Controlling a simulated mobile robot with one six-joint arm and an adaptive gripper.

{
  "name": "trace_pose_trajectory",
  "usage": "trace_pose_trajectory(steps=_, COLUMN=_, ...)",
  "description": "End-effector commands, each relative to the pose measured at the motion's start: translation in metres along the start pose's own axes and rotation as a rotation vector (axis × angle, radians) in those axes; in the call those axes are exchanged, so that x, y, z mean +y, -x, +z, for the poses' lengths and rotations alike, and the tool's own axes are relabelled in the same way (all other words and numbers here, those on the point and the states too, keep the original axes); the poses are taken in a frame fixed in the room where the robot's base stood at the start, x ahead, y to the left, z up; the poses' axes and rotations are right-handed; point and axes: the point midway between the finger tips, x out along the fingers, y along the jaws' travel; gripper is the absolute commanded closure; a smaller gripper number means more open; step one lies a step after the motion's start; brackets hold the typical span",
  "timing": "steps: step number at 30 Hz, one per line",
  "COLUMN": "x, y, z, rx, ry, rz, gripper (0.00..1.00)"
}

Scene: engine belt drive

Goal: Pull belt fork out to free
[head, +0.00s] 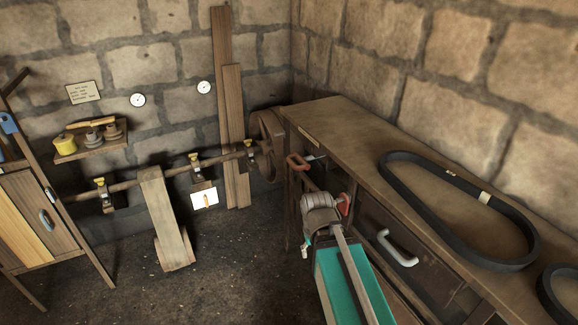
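A red loop handle (298,162) with a pale rod shows at the left end of the workbench, near the large wheel; it may be the belt fork, but I cannot tell for sure. A wide tan belt (163,215) hangs down from the long line shaft (129,185). My teal arm comes up from the bottom, and its grey wrist is in front of the bench, just below and right of the red handle. A second red part shows beside my wrist. My gripper's fingers cannot be made out, and neither can any contact with the handle.
The workbench (335,125) runs along the right wall, with a large black belt (388,190) lying on it and a drawer handle (397,248) on its front. A wooden cabinet (40,215) stands at left. A small shelf (90,148) holds pots.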

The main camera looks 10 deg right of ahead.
Motion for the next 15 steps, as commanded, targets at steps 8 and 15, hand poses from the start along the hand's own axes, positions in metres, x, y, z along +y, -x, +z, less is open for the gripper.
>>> trace_pose_trajectory(steps=8, x=0.035, y=-0.030, z=-0.041, rx=0.096, ry=0.025, rz=0.190, gripper=0.33)
trace_pose_trajectory(steps=15, x=0.060, y=-0.051, z=-0.104, rx=0.257, ry=0.112, rz=0.484, gripper=0.33)
